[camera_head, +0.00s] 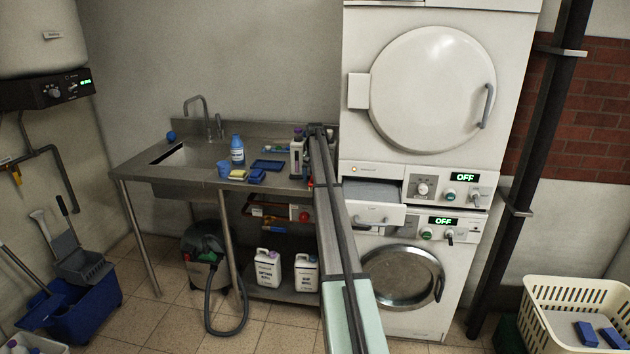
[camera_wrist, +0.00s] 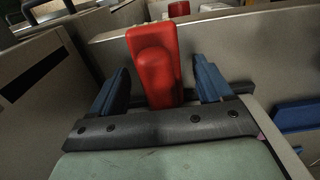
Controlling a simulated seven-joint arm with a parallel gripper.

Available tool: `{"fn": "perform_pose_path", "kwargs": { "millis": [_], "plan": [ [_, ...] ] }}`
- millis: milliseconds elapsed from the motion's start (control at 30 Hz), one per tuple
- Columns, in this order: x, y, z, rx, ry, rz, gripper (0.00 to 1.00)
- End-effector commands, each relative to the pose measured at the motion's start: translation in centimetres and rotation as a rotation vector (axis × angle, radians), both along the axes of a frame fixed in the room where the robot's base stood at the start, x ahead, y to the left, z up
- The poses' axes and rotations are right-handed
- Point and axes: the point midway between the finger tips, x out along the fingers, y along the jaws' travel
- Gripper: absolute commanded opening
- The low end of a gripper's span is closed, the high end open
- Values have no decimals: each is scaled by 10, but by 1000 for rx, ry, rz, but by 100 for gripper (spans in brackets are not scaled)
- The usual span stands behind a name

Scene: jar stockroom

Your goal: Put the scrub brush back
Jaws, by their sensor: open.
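In the wrist view a red block-like thing (camera_wrist: 155,60) with a rounded raised part stands between the two blue fingers of my gripper (camera_wrist: 160,72). The fingers are apart, with a gap visible on each side of it. I cannot tell for sure whether this red thing is the scrub brush. In the head view my arm reaches up past the right end of the steel counter (camera_head: 205,133), and my fingers cannot be made out there. A small blue item (camera_head: 257,176) lies on the counter beside a yellow sponge (camera_head: 238,174); its kind is unclear.
The counter holds a sink (camera_head: 183,156), a blue bottle (camera_head: 237,150), a blue cup (camera_head: 223,168) and a white bottle (camera_head: 296,158). White jugs (camera_head: 268,268) stand on the shelf below. The stacked machines (camera_head: 420,90) are close on the right. Grey panels (camera_wrist: 220,42) surround my gripper.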

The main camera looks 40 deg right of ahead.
Motion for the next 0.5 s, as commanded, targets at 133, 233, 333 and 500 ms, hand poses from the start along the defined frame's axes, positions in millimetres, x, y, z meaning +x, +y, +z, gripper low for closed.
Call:
{"fn": "perform_pose_path", "kwargs": {
  "millis": [133, 233, 333, 500],
  "plan": [
    [1, 0, 24, -1, -1, 0, 79],
    [1, 0, 44, -1, -2, 0, 79],
    [1, 0, 63, -1, -1, 0, 79],
    [1, 0, 90, -1, -1, 0, 79]
  ]
}}
